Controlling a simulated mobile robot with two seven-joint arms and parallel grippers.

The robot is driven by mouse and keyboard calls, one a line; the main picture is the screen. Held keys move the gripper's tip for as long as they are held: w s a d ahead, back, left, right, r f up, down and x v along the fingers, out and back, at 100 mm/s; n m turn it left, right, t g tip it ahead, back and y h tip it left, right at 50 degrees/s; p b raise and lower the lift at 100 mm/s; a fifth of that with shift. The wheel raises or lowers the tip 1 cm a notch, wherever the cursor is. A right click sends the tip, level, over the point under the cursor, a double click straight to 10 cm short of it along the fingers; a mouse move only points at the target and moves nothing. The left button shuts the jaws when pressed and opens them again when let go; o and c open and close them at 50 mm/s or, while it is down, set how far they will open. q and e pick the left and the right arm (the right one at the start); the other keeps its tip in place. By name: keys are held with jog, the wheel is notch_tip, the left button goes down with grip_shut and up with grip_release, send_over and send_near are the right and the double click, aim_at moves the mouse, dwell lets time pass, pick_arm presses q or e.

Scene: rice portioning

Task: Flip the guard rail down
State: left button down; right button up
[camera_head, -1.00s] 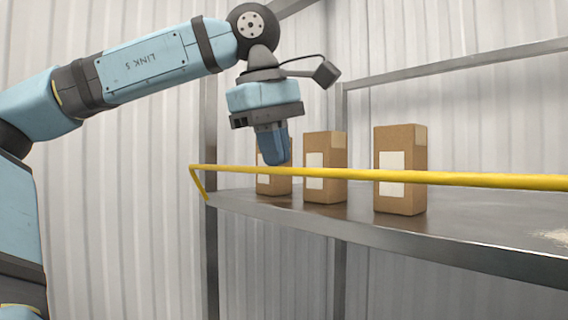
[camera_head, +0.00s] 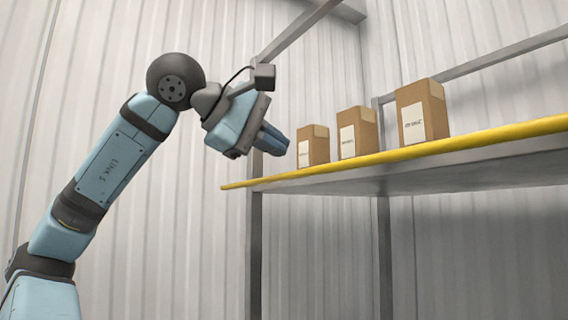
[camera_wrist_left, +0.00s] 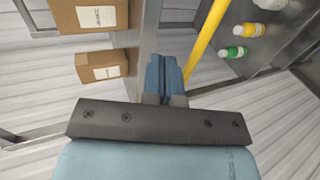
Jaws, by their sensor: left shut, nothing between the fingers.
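The yellow guard rail (camera_head: 400,154) runs along the front edge of the shelf in the head view, level with the shelf board. Its left end sticks out past the shelf post. I cannot tell exactly how far it is tilted. My left gripper (camera_head: 280,142) is shut and empty, above the left part of the rail, beside the leftmost box. In the left wrist view, the shut fingers (camera_wrist_left: 165,62) point along the shelf, and the rail (camera_wrist_left: 207,40) passes just to their right. Contact with the rail cannot be made out. My right gripper is not in view.
Several cardboard boxes stand on the shelf, the nearest to my gripper at its left end (camera_head: 313,146). A metal post (camera_head: 255,240) holds the shelf's left end. The left wrist view shows bottles (camera_wrist_left: 237,52) on another surface. Space in front of the shelf looks free.

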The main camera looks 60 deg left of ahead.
pick_arm(q)
jog(key=f+b, duration=0.1)
jog(key=f+t+b, duration=0.1)
jog(key=b, duration=0.1)
jog(key=f+t+b, duration=0.1)
jog(key=shift+s+d+f, duration=0.15)
jog(key=shift+s, duration=0.15)
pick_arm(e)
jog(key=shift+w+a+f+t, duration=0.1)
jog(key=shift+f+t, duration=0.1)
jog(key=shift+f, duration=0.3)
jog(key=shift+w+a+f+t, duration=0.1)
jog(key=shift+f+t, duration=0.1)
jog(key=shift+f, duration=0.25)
pick_arm(q)
jog(key=shift+s, duration=0.1)
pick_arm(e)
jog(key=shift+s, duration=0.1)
